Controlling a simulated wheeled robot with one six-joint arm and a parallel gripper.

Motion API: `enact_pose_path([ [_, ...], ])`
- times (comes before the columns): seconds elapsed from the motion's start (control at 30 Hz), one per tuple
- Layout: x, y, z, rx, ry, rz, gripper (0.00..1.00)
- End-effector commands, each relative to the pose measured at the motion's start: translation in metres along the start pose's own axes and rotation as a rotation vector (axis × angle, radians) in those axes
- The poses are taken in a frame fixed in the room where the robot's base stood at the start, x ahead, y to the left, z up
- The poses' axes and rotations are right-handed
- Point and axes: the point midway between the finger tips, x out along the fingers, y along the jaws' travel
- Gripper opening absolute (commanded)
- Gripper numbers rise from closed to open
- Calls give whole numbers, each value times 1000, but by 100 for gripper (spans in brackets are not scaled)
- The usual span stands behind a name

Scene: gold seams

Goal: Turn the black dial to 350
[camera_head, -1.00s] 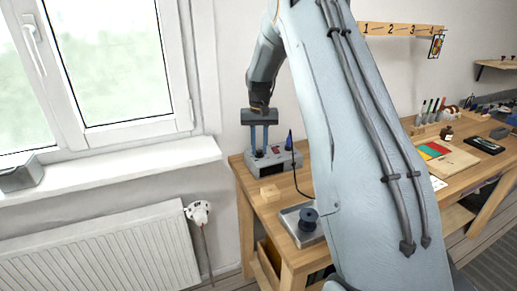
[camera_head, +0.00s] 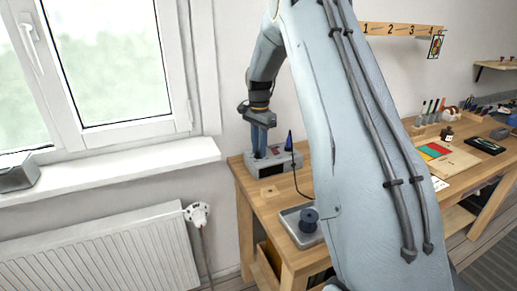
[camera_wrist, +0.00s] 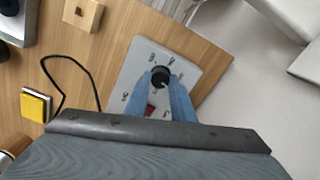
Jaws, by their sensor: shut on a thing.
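The black dial (camera_wrist: 160,76) sits on the grey face of a control station (camera_wrist: 186,53) with printed numbers around it. My gripper (camera_wrist: 162,79) has its two blue fingers on either side of the dial, closed on it. The numbers and the dial's pointer are too small to read surely. In the head view the station (camera_head: 280,166) stands at the bench's left back, and my gripper (camera_head: 259,155) reaches down onto it; the dial is hidden there. A red switch (camera_wrist: 150,110) shows near one finger.
A dark spool (camera_head: 309,217) sits in a metal tray on the bench (camera_head: 262,203). A yellow pad (camera_wrist: 36,105) and wooden block (camera_wrist: 83,14) lie nearby. The window sill (camera_head: 120,172) is left.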

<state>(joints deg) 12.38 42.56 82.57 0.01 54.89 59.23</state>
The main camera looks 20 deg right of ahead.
Motion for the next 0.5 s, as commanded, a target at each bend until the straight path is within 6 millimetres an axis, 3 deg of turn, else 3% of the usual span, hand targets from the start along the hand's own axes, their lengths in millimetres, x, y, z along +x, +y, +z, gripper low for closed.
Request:
enact_pose_path([
  [0.5, -1, 0, 0, 165, 2, -2, 0],
])
